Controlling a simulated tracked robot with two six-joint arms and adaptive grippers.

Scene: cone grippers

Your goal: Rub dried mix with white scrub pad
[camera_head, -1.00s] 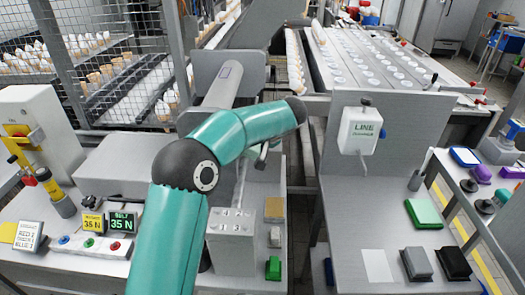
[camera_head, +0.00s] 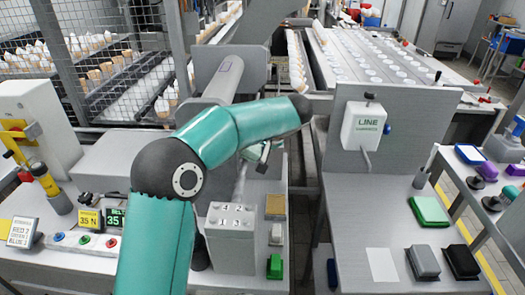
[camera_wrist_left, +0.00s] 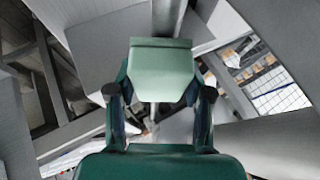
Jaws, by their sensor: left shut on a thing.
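My left gripper (camera_head: 257,151) is partly hidden behind my teal forearm in the head view, above the bench with the small pads. In the left wrist view it is shut on a pale, greenish-white block (camera_wrist_left: 160,70), which sits between its two dark fingers. I cannot tell for certain whether this block is the white scrub pad. A small light grey-white pad (camera_head: 275,234) lies on the bench between a tan pad (camera_head: 275,205) and a green pad (camera_head: 274,266). I cannot make out the dried mix. My right gripper is not in view.
A grey box (camera_head: 231,250) stands beside the small pads. An upright panel with a white "LINE" dispenser (camera_head: 362,128) is to the right.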

